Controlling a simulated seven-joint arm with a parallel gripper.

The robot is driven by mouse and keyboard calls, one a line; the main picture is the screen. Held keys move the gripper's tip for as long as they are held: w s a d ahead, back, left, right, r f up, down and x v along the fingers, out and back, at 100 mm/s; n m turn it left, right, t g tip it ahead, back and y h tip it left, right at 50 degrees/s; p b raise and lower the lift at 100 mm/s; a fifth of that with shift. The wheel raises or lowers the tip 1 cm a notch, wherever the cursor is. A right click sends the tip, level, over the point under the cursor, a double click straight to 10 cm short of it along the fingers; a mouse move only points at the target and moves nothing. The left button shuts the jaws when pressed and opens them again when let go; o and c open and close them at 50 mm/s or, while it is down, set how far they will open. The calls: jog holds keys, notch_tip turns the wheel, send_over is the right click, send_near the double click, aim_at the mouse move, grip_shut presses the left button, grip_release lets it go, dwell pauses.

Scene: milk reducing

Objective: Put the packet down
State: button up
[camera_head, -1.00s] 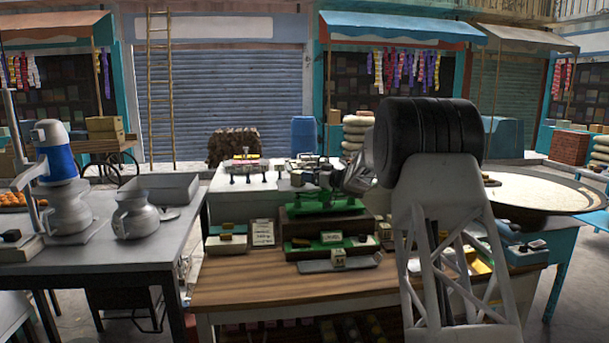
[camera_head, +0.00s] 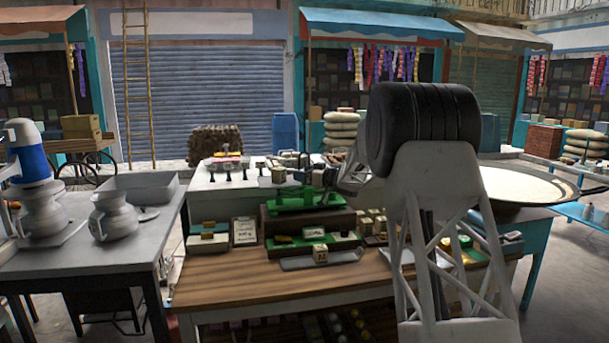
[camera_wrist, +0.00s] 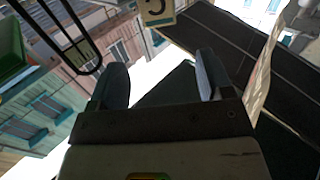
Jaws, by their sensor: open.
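My gripper (camera_wrist: 160,78) shows in the wrist view with its two dark fingers apart and nothing visible between them. In the head view, the hand end of my arm is over the stall's green-topped stand (camera_head: 304,200), and its fingers are too small to make out. A small cream packet with a dark mark (camera_head: 320,254) stands on a grey tray (camera_head: 345,258) at the front of the stand. A cream block with a dark mark (camera_wrist: 156,11) also shows in the wrist view, beyond and apart from the fingers. I cannot tell whether it is the same packet.
The wooden counter (camera_head: 290,287) has free room at its front. A framed card (camera_head: 244,231) and small goods stand left of the stand. Metal jugs (camera_head: 112,215) stand on the left table. A wide round pan (camera_head: 530,187) is at the right.

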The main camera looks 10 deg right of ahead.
jog(key=shift+r, duration=0.1)
dwell(0.3)
jog(key=s+r+m+t+h, duration=0.35)
jog(key=s+r+h, duration=0.4)
jog(key=s, duration=0.25)
jog(key=s+r+m+g+h, duration=0.15)
jog(key=s+m+h, duration=0.4)
jog(key=s, duration=1.05)
jog(key=s+a+f+g, duration=0.2)
jog(key=s+f+g, duration=0.2)
jog(key=s, duration=1.2)
jog(key=s+a+f+g, duration=0.2)
jog(key=s+f+g, duration=0.2)
jog(key=s, duration=1.3)
jog(key=s+a+f+g, duration=0.2)
jog(key=s+f+g, duration=0.2)
jog(key=s+f, duration=0.5)
jog(key=s, duration=0.8)
jog(key=shift+s+a+f, duration=0.25)
jog(key=shift+a+f, duration=0.05)
jog(key=shift+f, duration=0.05)
jog(key=shift+o, duration=0.4)
